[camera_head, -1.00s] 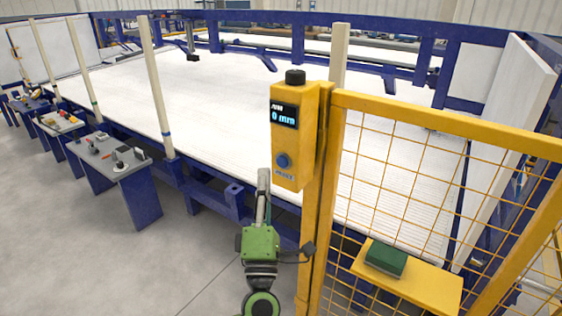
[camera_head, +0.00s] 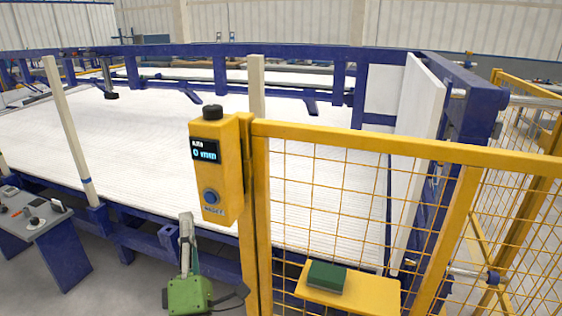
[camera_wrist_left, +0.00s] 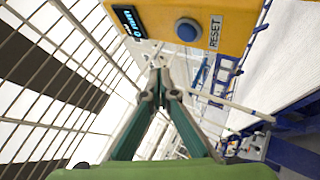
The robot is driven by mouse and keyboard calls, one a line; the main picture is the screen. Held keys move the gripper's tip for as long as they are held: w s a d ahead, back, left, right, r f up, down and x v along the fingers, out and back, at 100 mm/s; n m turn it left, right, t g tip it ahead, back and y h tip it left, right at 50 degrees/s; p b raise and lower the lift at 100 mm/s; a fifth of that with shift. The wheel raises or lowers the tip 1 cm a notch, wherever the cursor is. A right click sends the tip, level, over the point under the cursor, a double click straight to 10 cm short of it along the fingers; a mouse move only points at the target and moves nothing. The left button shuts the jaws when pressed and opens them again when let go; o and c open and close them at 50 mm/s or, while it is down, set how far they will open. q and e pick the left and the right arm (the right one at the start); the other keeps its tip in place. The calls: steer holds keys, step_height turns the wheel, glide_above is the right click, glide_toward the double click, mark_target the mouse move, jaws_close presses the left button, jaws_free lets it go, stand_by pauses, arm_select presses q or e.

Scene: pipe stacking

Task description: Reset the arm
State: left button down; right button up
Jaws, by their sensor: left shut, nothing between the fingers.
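My left gripper (camera_head: 186,222) points up below the yellow control box (camera_head: 215,172) in the head view. It is shut and empty, with a green body and grey fingers. The box has a black knob on top, a display reading "0 mm" and a round blue RESET button (camera_head: 211,197). In the left wrist view the shut fingertips (camera_wrist_left: 159,75) are below the box, and the blue button (camera_wrist_left: 187,30) shows beyond them, apart from the tips. My right gripper does not show.
A yellow mesh fence (camera_head: 340,200) stands right of the box, with a green block (camera_head: 327,276) on a yellow shelf (camera_head: 372,293). Behind is a wide white table (camera_head: 150,140) in a blue frame. A grey desk (camera_head: 50,245) stands at the left.

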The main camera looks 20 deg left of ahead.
arm_select(q)
steer(key=w+d+f+m+h, duration=0.2)
steer(key=f+m+h, duration=0.15)
steer(key=f, duration=0.45)
steer(key=w+d+f+m+g+h, duration=0.1)
steer(key=w+d+f+m+h, duration=0.15)
steer(key=f+m, duration=0.35)
steer(key=w+d+f+m+h, duration=0.1)
steer(key=d+f+m+h, duration=0.2)
steer(key=f, duration=0.6)
steer(key=s+d+f+m+g+h, duration=0.1)
steer(key=s+f+m+g+h, duration=0.15)
steer(key=f, duration=0.85)
steer(key=s+d+f+m+g+h, duration=0.1)
steer(key=s+d+f+m+g, duration=0.2)
steer(key=f, duration=0.8)
steer(key=s+f+m+g, duration=0.6)
steer(key=s+f+g, duration=0.2)
steer(key=s+f, duration=1.2)
steer(key=s+a+f+m+g, duration=0.1)
steer(key=s+f, duration=0.4)
steer(key=s, duration=0.6)
steer(key=s+a+f+m+g, duration=0.2)
steer(key=s+f+g, duration=0.2)
steer(key=s, duration=0.6)
steer(key=shift+s+f+m+g, duration=0.35)
steer(key=shift+f+m, duration=0.05)
steer(key=shift+f, duration=0.05)
